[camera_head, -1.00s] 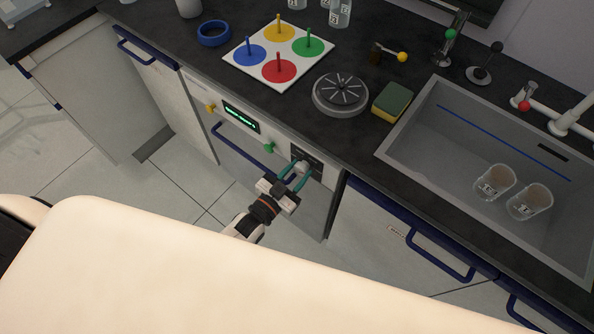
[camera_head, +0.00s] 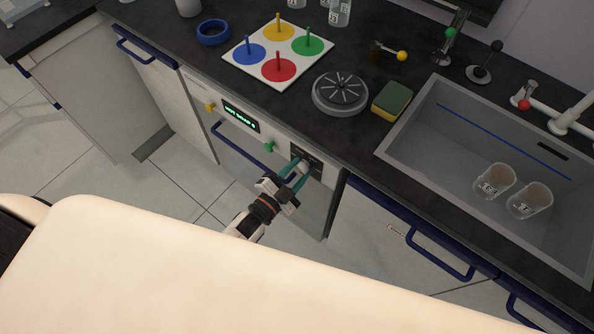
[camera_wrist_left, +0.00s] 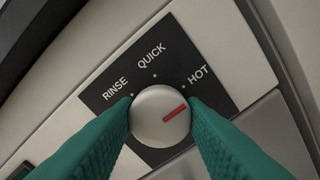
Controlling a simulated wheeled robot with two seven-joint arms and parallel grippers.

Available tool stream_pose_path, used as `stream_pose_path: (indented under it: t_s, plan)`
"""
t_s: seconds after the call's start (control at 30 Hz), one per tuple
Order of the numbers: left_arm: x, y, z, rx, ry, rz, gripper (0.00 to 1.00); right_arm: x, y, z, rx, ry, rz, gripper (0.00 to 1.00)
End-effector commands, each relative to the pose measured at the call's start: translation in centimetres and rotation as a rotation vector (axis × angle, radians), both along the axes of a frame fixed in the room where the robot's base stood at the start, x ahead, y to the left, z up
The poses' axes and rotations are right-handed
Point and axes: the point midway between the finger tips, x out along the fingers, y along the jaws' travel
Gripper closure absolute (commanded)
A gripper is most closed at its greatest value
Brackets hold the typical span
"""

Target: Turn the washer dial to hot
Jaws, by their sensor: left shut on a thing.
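The washer dial (camera_wrist_left: 150,131) is a round silver knob on a dark plate marked RINSE, QUICK and HOT. Its red mark points right and slightly up in the left wrist view, on the HOT side and a little below the HOT dot. In the head view the dial (camera_head: 303,165) is partly hidden by the fingers. My left gripper (camera_wrist_left: 162,112) is shut on the dial, one teal finger on each side of it. It also shows in the head view (camera_head: 294,170), at the washer's front panel (camera_head: 222,92). My right gripper is not in view.
The washer has a green-lit display (camera_head: 240,117), a yellow knob (camera_head: 210,106), a green knob (camera_head: 270,147) and a blue handle (camera_head: 240,142). The dark counter above holds a peg board (camera_head: 245,72), a round grey device (camera_head: 340,95) and a sponge (camera_head: 392,101). A sink (camera_head: 440,150) holds two beakers.

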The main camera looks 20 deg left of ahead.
Motion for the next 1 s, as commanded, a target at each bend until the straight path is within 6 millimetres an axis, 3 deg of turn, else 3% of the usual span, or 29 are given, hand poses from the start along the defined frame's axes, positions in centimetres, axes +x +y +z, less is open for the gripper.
stream_pose_path:
  t_s: [0.37,0.4,0.5,0.83,1.0]
  plan:
    - [-0.1,0.0,-0.2,0.008,0.004,0.0,0.86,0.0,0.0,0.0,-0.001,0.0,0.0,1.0]
    - [-0.1,0.0,-0.2,0.008,0.003,-0.001,0.56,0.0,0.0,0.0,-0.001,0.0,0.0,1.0]
    - [-0.1,0.0,-0.2,0.006,0.002,0.0,0.41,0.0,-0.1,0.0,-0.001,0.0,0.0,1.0]
    - [-0.3,0.1,-0.1,0.005,0.001,0.0,0.41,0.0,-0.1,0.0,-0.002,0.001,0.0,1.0]
    - [-2.5,0.9,-0.2,0.005,0.003,0.0,0.41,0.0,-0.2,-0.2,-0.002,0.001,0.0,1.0]
